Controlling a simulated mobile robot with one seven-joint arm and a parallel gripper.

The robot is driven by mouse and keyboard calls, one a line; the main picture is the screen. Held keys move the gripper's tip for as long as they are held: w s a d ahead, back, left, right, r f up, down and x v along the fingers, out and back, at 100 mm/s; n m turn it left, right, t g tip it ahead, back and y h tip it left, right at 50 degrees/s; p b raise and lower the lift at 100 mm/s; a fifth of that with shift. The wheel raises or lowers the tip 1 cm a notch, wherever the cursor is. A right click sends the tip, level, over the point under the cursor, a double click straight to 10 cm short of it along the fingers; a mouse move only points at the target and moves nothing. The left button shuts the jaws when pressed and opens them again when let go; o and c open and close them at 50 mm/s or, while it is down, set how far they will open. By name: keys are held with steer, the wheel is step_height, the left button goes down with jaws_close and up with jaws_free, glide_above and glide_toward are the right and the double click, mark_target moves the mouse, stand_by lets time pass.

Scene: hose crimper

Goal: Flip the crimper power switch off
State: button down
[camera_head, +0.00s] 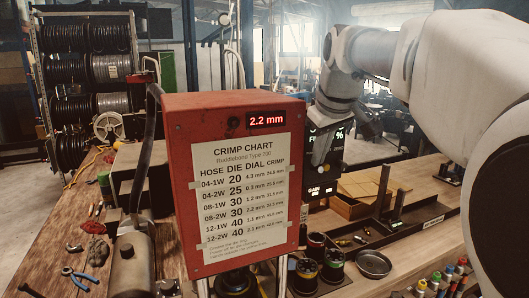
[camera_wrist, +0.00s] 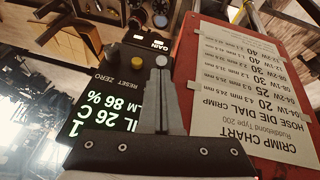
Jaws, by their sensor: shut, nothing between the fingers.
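The crimper (camera_head: 185,170) is a red box with a paper crimp chart (camera_head: 243,200) on its front and a lit display (camera_head: 267,119) reading 2.2 mm. In the wrist view its red side (camera_wrist: 195,60) and the chart (camera_wrist: 255,95) are upside down at the right. My gripper (camera_head: 318,158) is by the crimper's right side, its fingers pointing down. In the wrist view my gripper (camera_wrist: 161,72) is shut and empty, beside a dark control box (camera_wrist: 110,85). I cannot make out the power switch; my gripper may hide it.
The control box has a lit oil readout (camera_wrist: 97,118), a pale yellow button (camera_wrist: 137,61) and a gain label. Pliers (camera_head: 80,277) lie on the wooden bench at left. Hose reels (camera_head: 110,70) fill the back left.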

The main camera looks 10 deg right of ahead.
steer(key=shift+s+d+f+t+b, duration=0.1)
steer(key=shift+s+f+t+b, duration=0.2)
steer(key=shift+b, duration=0.75)
steer(key=shift+f+t+b, duration=0.1)
steer(key=shift+t+b, duration=0.3)
steer(key=shift+b, duration=0.65)
steer(key=b, duration=0.2)
steer(key=f+t+b, duration=0.1)
steer(key=b, duration=0.1)
steer(key=shift+s+f+y+b, duration=0.1)
steer(key=shift+s+y+b, duration=0.2)
steer(key=t+b, duration=0.1)
steer(key=b, duration=0.1)
steer(key=t+b, duration=0.1)
steer(key=b, duration=0.2)
steer(key=shift+s+d, duration=0.1)
steer(key=shift+s, duration=0.15)
steer(key=shift+r+p, duration=0.7)
steer(key=shift+r, duration=0.15)
